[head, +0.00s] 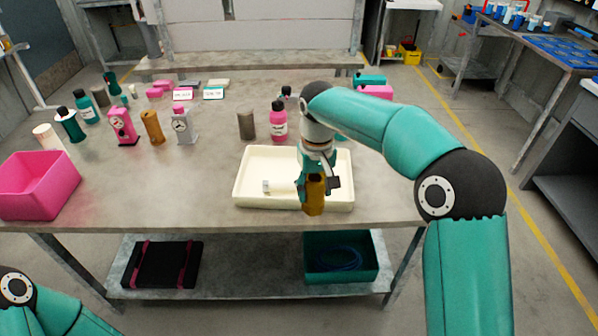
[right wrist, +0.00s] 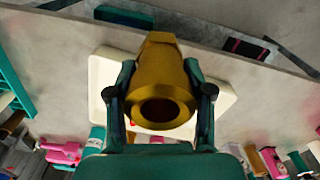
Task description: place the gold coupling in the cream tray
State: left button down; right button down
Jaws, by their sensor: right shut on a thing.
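The gold coupling (head: 314,195) is held by my right gripper (head: 317,180) over the front right part of the cream tray (head: 250,159). In the right wrist view the coupling (right wrist: 160,85) sits between both fingers of the gripper (right wrist: 163,100), its round opening facing the camera. The cream tray (right wrist: 101,75) shows behind it. The tray sits on the table and has a small pale item (head: 266,187) in its left part. Whether the coupling touches the tray cannot be told. Of my left arm only a piece shows at the lower left; its gripper is out of view.
A pink bottle (head: 279,122) and a dark grey cylinder (head: 246,125) stand just behind the tray. A pink bin (head: 38,186) is at the table's left edge. Gauges and bottles stand back left. The table (head: 165,190) is clear left of the tray.

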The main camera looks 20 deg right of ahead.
aim_at(268, 169)
jog(key=u, duration=0.05)
jog(key=i, duration=1.1)
jog(key=u, duration=0.05)
